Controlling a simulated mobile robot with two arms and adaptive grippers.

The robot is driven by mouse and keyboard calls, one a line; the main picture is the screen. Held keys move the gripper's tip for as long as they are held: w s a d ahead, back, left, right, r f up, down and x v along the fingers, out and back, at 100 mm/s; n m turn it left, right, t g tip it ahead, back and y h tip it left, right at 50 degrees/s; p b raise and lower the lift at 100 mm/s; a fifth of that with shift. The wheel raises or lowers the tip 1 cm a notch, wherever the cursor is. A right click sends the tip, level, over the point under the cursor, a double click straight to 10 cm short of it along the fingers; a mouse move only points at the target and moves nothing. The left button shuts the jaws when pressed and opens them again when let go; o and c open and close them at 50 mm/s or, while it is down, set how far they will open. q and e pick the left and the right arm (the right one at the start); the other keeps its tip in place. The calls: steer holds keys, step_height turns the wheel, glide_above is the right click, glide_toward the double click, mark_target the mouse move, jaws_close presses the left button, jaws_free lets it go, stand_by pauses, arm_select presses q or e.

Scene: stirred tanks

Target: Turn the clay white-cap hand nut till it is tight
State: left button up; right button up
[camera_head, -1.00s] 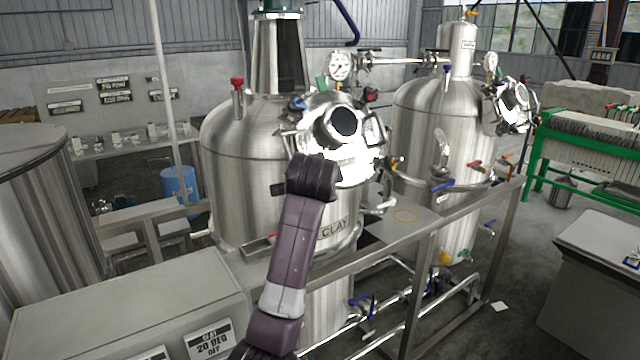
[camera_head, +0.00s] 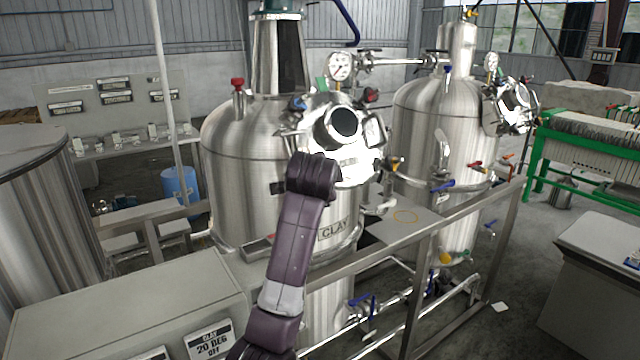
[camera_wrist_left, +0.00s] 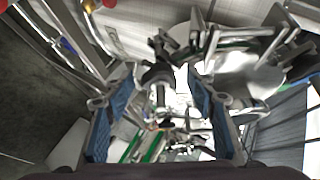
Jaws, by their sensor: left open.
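The tank labelled CLAY (camera_head: 334,230) stands in the middle of the head view, with its round manhole lid (camera_head: 343,123) tilted toward me at the top. My purple left arm reaches up in front of it, its wrist just below the lid; the wrist hides my gripper there. In the left wrist view my left gripper (camera_wrist_left: 160,80) is open, its blue-padded fingers apart. A dark clamp-like part (camera_wrist_left: 157,72) and a bright white patch (camera_wrist_left: 182,78) show between the fingertips. I cannot tell whether the white patch is the white-cap hand nut. My right gripper is not seen.
A steel frame rail (camera_head: 400,248) runs in front of the tanks. A second tank (camera_head: 440,115) stands to the right, with pipes and valves between. A grey cabinet (camera_head: 120,305) is at the lower left. A green-framed press (camera_head: 590,150) stands far right.

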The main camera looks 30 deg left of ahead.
arm_select(q)
steer(key=v, duration=1.2)
